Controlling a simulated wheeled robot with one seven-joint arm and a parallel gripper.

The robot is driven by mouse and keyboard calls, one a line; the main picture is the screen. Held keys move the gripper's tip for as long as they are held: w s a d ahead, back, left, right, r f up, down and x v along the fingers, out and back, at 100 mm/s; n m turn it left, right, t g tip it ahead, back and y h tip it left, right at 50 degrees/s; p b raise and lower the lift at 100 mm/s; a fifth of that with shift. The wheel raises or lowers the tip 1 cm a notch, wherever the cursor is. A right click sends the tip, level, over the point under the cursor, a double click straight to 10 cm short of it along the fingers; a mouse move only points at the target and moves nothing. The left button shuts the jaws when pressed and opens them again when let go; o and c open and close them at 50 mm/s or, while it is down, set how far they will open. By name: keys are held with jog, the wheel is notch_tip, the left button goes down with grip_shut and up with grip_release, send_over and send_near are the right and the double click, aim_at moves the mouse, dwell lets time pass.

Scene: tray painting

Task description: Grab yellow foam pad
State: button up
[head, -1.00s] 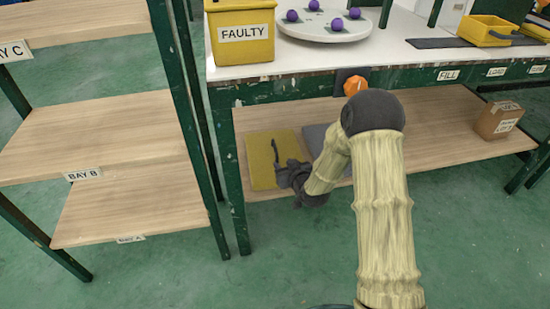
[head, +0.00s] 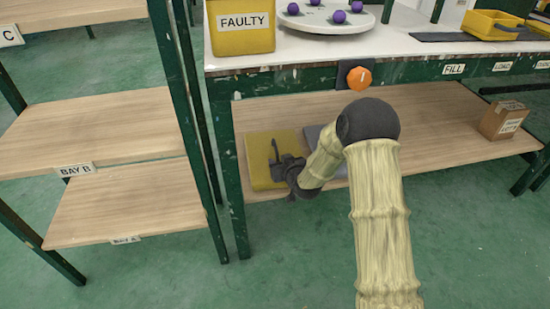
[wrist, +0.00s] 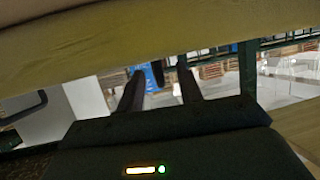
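The yellow foam pad (head: 257,164) lies flat on the lower wooden shelf under the workbench, near its left end. My gripper (head: 279,152) is at the right part of the pad in the head view and covers some of it. In the wrist view a broad yellow surface, seemingly the pad (wrist: 165,42), runs across the top, close to the fingers. My gripper's two dark fingers (wrist: 160,78) stand apart there with no pad between them. Whether a finger touches the pad cannot be told.
A grey pad (head: 314,134) lies right of the yellow one, partly behind my arm. A cardboard box (head: 502,120) sits at the shelf's right end. The bench top (head: 300,50) is close above, with a green leg (head: 228,165) at left. Between box and arm the shelf is clear.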

jog(key=shift+w, duration=0.1)
grip_shut()
jog(key=shift+r, duration=0.1)
notch_tip(320, 180, up, 10)
jog(key=p, duration=0.6)
jog(key=shift+d, duration=0.1)
dwell(0.3)
